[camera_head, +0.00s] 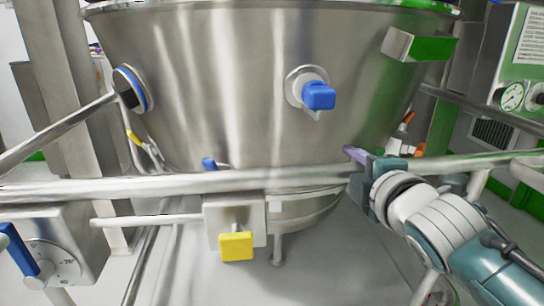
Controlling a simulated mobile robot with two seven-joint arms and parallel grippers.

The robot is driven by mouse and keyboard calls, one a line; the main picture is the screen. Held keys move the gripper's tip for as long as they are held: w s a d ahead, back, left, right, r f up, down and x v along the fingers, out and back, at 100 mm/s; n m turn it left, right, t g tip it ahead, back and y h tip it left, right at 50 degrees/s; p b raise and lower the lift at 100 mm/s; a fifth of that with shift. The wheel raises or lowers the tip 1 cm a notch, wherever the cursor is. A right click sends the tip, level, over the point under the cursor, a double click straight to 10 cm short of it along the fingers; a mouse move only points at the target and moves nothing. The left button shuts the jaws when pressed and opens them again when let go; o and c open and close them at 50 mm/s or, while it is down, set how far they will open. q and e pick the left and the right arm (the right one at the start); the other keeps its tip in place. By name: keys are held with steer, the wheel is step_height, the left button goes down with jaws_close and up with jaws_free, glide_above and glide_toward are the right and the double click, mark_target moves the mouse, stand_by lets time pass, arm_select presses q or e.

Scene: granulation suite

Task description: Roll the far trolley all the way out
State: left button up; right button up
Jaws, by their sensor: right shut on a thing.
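A large steel bowl (225,90) on a trolley fills the middle of the view. A horizontal steel push rail (130,186) runs across in front of it. My right gripper (362,174) comes in from the right and is shut on the rail, right of the bowl's lower end. Its fingers are partly hidden by its own body and the rail. A steel box with a yellow pedal-like block (236,246) hangs below the rail near the middle. The trolley's wheels are not clearly visible. My left gripper is out of view.
A dial box with a blue lever (20,250) stands at the lower left. A steel column (65,80) rises at the left. A panel with gauges (525,80) is at the upper right. Grey floor (330,265) shows below the bowl.

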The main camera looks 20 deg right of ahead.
jaws_close()
stand_by(0.8)
